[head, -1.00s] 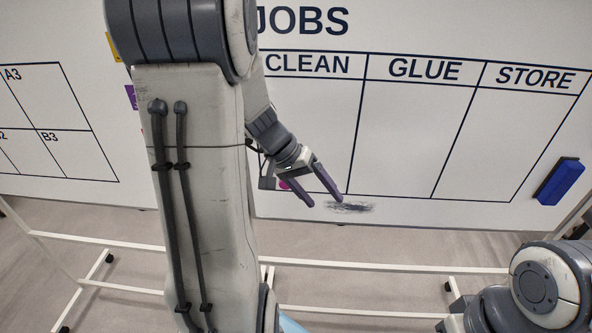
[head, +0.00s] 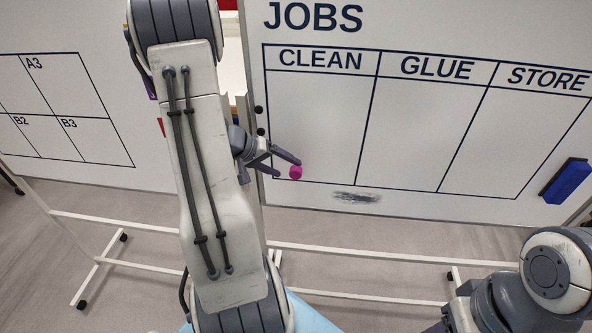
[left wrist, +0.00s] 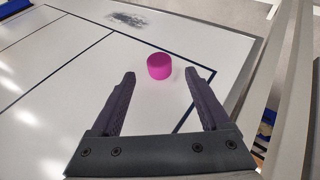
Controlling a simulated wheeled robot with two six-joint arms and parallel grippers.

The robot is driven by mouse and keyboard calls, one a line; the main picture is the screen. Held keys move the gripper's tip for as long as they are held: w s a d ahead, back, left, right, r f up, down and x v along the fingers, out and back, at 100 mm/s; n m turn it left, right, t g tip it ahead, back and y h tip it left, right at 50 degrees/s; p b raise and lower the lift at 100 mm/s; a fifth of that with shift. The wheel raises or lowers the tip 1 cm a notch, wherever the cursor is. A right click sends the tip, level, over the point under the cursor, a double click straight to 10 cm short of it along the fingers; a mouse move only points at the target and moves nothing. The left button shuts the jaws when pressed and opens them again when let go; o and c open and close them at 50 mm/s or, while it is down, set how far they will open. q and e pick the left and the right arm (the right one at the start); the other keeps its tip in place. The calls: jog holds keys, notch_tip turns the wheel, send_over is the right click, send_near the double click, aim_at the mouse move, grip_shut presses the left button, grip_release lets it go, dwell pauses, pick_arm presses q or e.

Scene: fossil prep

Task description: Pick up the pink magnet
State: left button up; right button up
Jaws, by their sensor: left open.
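The pink magnet (head: 295,172) is a small round disc on the whiteboard, near the bottom left corner of the CLEAN column. In the left wrist view the magnet (left wrist: 159,66) lies ahead of my fingertips, between their lines and a little left of the middle. My left gripper (head: 285,164) is open and empty, just left of the magnet in the head view. Its two fingers (left wrist: 163,80) show apart in the left wrist view, and I see no contact with the magnet. My right gripper is out of frame; only part of my right arm shows at lower right.
The JOBS whiteboard (head: 420,150) has CLEAN, GLUE and STORE columns. A blue eraser (head: 567,181) sits at its right. A dark smudge (head: 356,197) is below the CLEAN column. Another whiteboard (head: 60,100) with a grid stands at left, with a gap between the boards.

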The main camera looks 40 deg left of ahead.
aim_at(291, 170)
pick_arm(q)
jog(key=shift+p+x, duration=0.5)
jog(key=shift+x, duration=1.45)
grip_shut()
